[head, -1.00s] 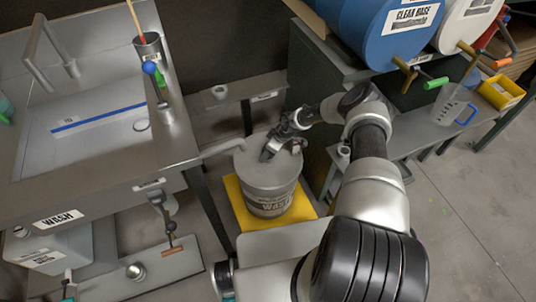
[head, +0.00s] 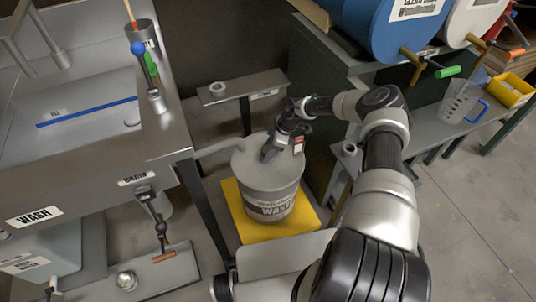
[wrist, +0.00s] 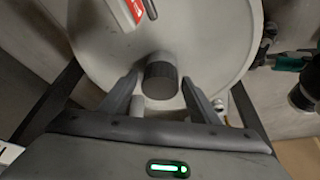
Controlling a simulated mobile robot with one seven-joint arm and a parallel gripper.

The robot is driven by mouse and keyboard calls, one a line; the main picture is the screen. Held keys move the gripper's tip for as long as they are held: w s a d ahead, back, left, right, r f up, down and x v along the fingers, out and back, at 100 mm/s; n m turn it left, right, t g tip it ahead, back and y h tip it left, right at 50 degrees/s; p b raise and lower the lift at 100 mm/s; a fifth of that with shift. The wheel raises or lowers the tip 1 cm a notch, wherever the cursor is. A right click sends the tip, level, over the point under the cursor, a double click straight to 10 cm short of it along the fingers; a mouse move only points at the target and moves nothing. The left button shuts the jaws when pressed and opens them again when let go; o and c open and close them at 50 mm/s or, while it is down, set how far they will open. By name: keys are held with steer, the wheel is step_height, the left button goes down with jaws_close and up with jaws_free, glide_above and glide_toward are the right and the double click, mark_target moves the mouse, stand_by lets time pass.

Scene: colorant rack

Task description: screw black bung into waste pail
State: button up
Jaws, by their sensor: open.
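The grey waste pail (head: 270,190) with a printed label stands upright on a yellow base, and its round grey lid (wrist: 215,50) fills much of the wrist view. A dark ribbed cylinder, the black bung (wrist: 160,76), shows on the lid in the wrist view. My gripper (wrist: 160,90) is open, with one finger on each side of the bung and a visible gap to it. In the head view my gripper (head: 268,154) is over the pail's lid and hides the bung. I cannot tell whether the bung is seated in a hole or how deep.
A steel sink bench (head: 110,145) stands left of the pail, with a pipe reaching toward it. A small grey shelf (head: 240,89) is behind. A dark cabinet with a blue drum (head: 385,35) is at right. The yellow base (head: 255,232) sits under the pail.

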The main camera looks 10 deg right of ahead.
steer(key=shift+f+n+g+b, duration=0.2)
steer(key=shift+n+g+b, duration=0.2)
steer(key=shift+n+b, duration=0.8)
steer(key=shift+r+n, duration=0.2)
steer(key=shift+n, duration=0.2)
steer(key=c, duration=1)
steer(key=shift+r+m+p, duration=0.2)
steer(key=shift+m+p, duration=0.2)
steer(key=shift+p, duration=0.45)
steer(key=m+t+p, duration=0.1)
steer(key=m+p, duration=0.2)
steer(key=p, duration=0.2)
steer(key=m+t+p, duration=0.1)
steer(key=m+p, duration=0.2)
steer(key=p, duration=0.2)
steer(key=shift+h, duration=0.4)
steer(key=m+t+h+p, duration=0.1)
steer(key=m+p, duration=0.3)
steer(key=p, duration=0.3)
steer(key=shift+c, duration=0.2)
steer(key=shift+o, duration=0.2)
steer(key=m+h+p, duration=0.1)
steer(key=m+p, duration=0.1)
steer(key=p, duration=0.1)
steer(key=shift+s+a+f+p, duration=0.1)
steer(key=shift+f+p, duration=0.05)
steer(key=shift+p, duration=0.15)
steer(key=shift+f+m+t, duration=0.1)
steer(key=shift+m+t, duration=0.2)
steer(key=shift+m, duration=0.2)
